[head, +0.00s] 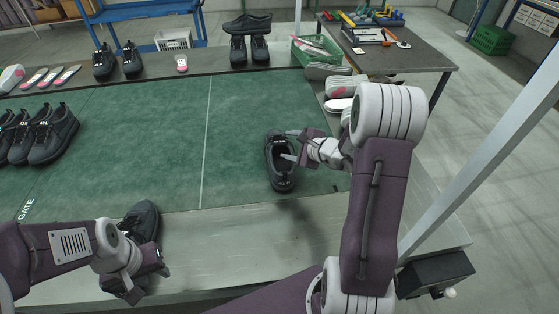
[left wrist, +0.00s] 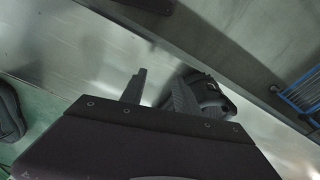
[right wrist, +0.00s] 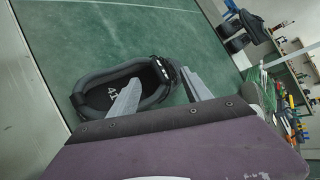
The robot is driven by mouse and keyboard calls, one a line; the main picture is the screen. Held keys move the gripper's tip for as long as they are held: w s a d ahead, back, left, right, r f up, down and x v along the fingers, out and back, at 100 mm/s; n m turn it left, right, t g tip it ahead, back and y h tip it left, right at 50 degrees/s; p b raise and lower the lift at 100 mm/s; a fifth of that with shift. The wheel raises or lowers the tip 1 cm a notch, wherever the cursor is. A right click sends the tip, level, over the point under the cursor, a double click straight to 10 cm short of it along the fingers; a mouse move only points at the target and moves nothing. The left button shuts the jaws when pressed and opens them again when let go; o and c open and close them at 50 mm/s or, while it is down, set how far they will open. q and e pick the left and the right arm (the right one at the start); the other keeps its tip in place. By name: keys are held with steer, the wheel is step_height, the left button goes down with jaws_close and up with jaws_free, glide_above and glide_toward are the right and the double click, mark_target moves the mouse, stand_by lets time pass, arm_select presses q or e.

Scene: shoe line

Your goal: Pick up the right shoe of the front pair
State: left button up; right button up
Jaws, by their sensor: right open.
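My right gripper (head: 288,145) is open at this shoe from the right. In the right wrist view, one finger of the gripper (right wrist: 161,88) overlaps the shoe's opening and the other lies beyond the laces; the shoe (right wrist: 88,72) shows "41" on its insole. I cannot tell if the fingers touch it. Another black shoe (head: 145,217) stands at the front left, partly hidden by my left gripper (head: 137,284). The left fingers (left wrist: 157,88) are apart, beside this shoe (left wrist: 212,93).
Several black shoes (head: 52,135) stand at the mat's left. More shoes and insoles line the back edge. A green basket (head: 316,50) and stacked soles (head: 340,88) are at the right. The mat's middle (head: 165,140) is clear.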

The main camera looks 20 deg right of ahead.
mark_target(282, 145)
steer(key=x, duration=0.7)
steer(key=shift+d, duration=0.15)
steer(key=shift+s, duration=0.2)
steer(key=c, duration=0.4)
jaws_close()
steer(key=shift+f, duration=0.15)
stand_by(0.4)
